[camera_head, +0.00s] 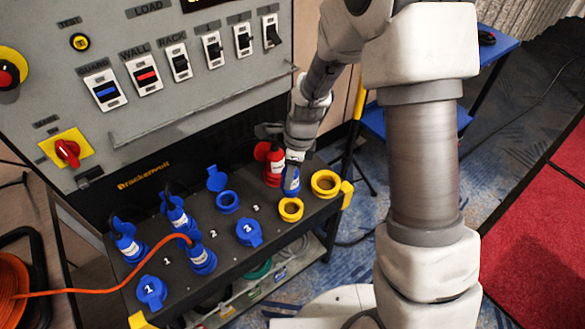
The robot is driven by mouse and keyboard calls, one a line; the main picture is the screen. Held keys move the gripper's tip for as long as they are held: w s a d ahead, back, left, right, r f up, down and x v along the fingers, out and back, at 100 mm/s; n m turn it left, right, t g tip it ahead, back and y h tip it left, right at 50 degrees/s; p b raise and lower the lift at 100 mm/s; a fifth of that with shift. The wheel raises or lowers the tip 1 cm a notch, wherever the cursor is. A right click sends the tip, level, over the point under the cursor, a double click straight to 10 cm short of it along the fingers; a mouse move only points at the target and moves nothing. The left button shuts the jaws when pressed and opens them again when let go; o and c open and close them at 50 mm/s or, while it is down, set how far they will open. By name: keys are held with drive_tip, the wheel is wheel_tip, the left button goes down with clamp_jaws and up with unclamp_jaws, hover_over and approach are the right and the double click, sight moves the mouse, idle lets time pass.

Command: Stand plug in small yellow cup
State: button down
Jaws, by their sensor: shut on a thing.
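The small yellow cup (290,209) is a yellow ring with a dark hollow, near the right end of the black shelf. A blue plug (291,183) with a white band hangs upright below my gripper (297,152), just behind the small yellow cup in the picture. My gripper is shut on this blue plug; its fingers are small and partly hidden here. The plug's lower end appears outside the cup's ring; its height above the shelf is hard to tell. A larger yellow cup (325,183) stands to the right.
A red plug (273,165) stands close left of the held plug. An open blue socket (228,201), a lidded blue socket (249,233) and several blue plugs stand further left. An orange cable (100,288) crosses the shelf's left side. The switch panel (150,80) rises behind.

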sight(291, 195)
drive_tip(key=shift+s+d+f, duration=0.1)
drive_tip(key=shift+d+f, duration=0.05)
drive_tip(key=shift+f, duration=0.05)
drive_tip(key=shift+f+b, duration=2.45)
drive_tip(key=shift+f, duration=0.5)
drive_tip(key=shift+f+b, duration=0.95)
drive_tip(key=shift+f, duration=0.75)
unclamp_jaws()
drive_tip(key=shift+r, duration=0.2)
drive_tip(key=shift+r+p, duration=2.65)
drive_tip(key=shift+r, duration=0.2)
